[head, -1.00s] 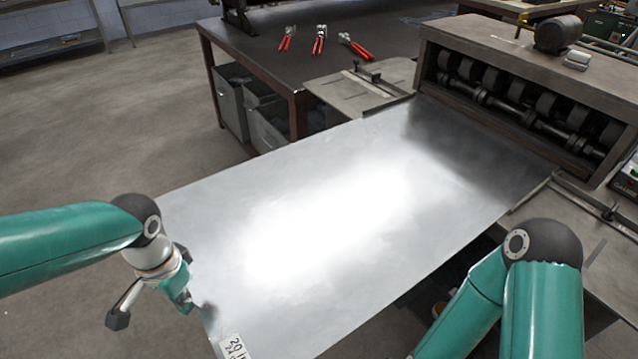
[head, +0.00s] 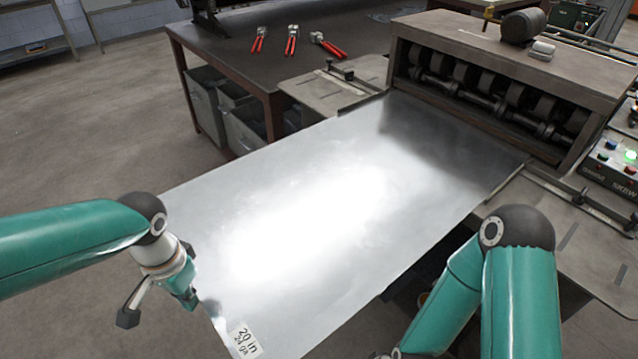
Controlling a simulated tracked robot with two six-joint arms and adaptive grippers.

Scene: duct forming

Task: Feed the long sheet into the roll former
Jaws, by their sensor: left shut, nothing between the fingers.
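The long sheet (head: 300,220) is a bright, shiny metal panel lying flat. Its far end is at the front opening of the roll former (head: 470,45), under the row of dark rollers (head: 490,90). A white label (head: 245,340) reading 20 in, 24 ga sits at its near corner. My left gripper (head: 190,296) is shut and empty at the sheet's near left edge, against or very close to it; I cannot tell if it touches. My right arm bends down beside the sheet's right side, and its gripper is out of sight.
A dark workbench (head: 300,60) with several red-handled tools stands behind the sheet. A side plate (head: 325,92) with a guide lies left of the opening. A control box (head: 612,165) with lit buttons is at right. The floor at left is clear.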

